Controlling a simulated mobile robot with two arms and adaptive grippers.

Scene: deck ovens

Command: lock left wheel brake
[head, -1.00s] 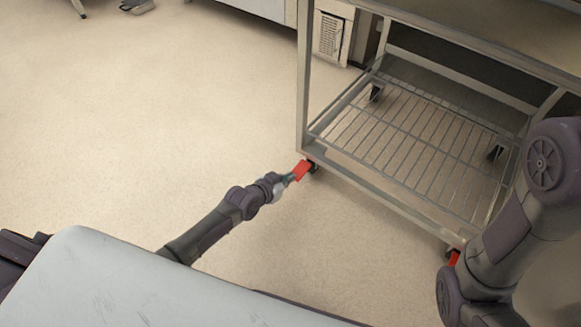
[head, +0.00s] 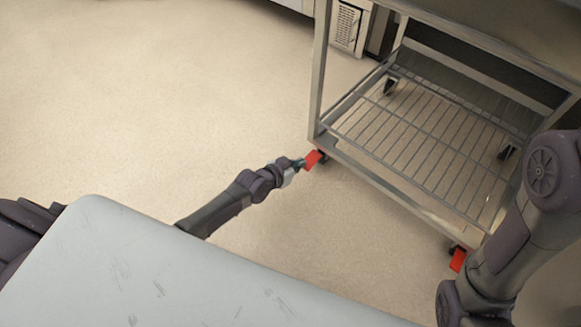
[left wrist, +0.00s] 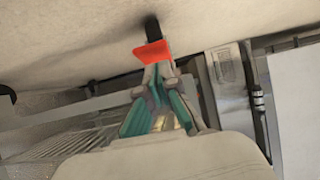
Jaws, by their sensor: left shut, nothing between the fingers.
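The left wheel brake is a red pedal (head: 313,159) on the caster at the cart's near left corner. It also shows in the left wrist view as a red tab (left wrist: 153,53) in front of the black wheel (left wrist: 153,29). My left gripper (head: 298,164) is at the pedal, its fingertips shut and empty. In the left wrist view the fingertips (left wrist: 158,68) meet the tab's lower edge or overlap it; I cannot tell whether they press on it. My right gripper is out of view; only my right arm shows at the right.
The metal cart (head: 378,178) has a wire lower shelf (head: 420,130). A second red brake pedal (head: 458,260) is at its near right corner, close to my right arm. The floor (head: 150,110) left of the cart is clear.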

